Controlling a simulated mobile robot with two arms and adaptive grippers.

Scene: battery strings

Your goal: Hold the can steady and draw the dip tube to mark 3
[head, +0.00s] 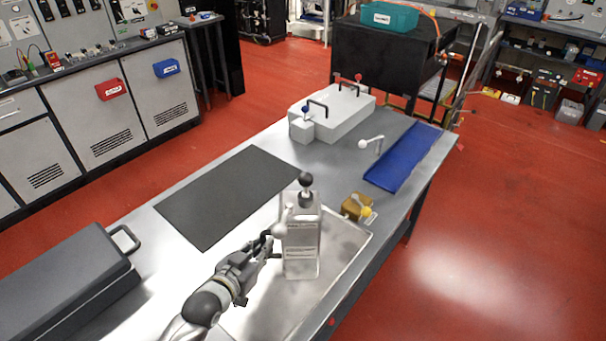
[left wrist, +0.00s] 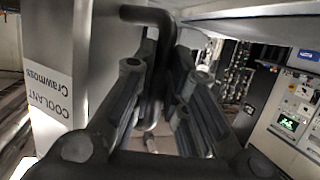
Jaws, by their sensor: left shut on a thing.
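The can (head: 302,250), a pale upright box with printed labels, stands on the bench in the head view. A dark round knob (head: 305,180) tops it, perhaps the top of the dip tube; the tube and its marks cannot be made out. My left gripper (head: 272,238) is at the can's left side, shut on its side handle. In the left wrist view a dark curved handle (left wrist: 158,75) runs down between the fingers, beside the can's wall (left wrist: 105,60) with its "COOLANT" label (left wrist: 48,92). My right gripper is not in view.
The can stands at a shallow metal tray (head: 345,250). A brown and yellow item (head: 355,207) sits right of it. A dark mat (head: 225,195), a grey case (head: 65,285), a white box (head: 340,112) and a blue mat (head: 405,160) occupy the bench.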

